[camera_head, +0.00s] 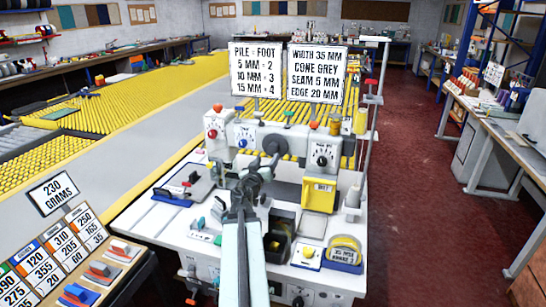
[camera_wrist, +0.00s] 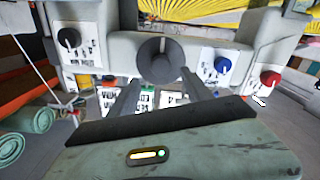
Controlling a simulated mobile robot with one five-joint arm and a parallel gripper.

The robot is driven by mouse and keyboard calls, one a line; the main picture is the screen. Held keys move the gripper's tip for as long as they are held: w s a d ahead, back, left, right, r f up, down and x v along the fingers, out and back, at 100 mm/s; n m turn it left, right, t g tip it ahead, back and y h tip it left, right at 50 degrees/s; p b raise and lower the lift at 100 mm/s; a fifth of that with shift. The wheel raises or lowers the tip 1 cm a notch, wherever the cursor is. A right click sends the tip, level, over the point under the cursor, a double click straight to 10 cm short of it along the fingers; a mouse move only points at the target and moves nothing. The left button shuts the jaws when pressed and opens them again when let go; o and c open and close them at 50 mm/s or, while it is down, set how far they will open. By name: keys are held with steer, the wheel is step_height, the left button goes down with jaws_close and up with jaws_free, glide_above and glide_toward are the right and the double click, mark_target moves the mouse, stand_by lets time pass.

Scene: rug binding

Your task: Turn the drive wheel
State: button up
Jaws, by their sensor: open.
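The drive wheel appears to be the dark grey round wheel (camera_head: 276,146) on the front of the machine's white upper housing. My gripper (camera_head: 256,164) is in front of the machine, a little below and left of the wheel in the head view. In the wrist view my gripper (camera_wrist: 161,88) has its two dark fingers apart, pointing at the wheel's lower edge. Nothing shows between them; contact with the wheel cannot be told.
A red knob (camera_head: 212,134), blue knob (camera_head: 245,138) and black dial (camera_head: 323,157) flank the wheel. A yellow box (camera_head: 319,193) stands to its lower right. Two signs (camera_head: 257,70) (camera_head: 317,74) rise above the machine. Red floor (camera_head: 420,200) is clear at right.

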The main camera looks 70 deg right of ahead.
mark_target(272, 150)
steer(key=d, duration=0.8)
steer(key=shift+w, duration=0.35)
steer(key=shift+a, duration=0.1)
jaws_close()
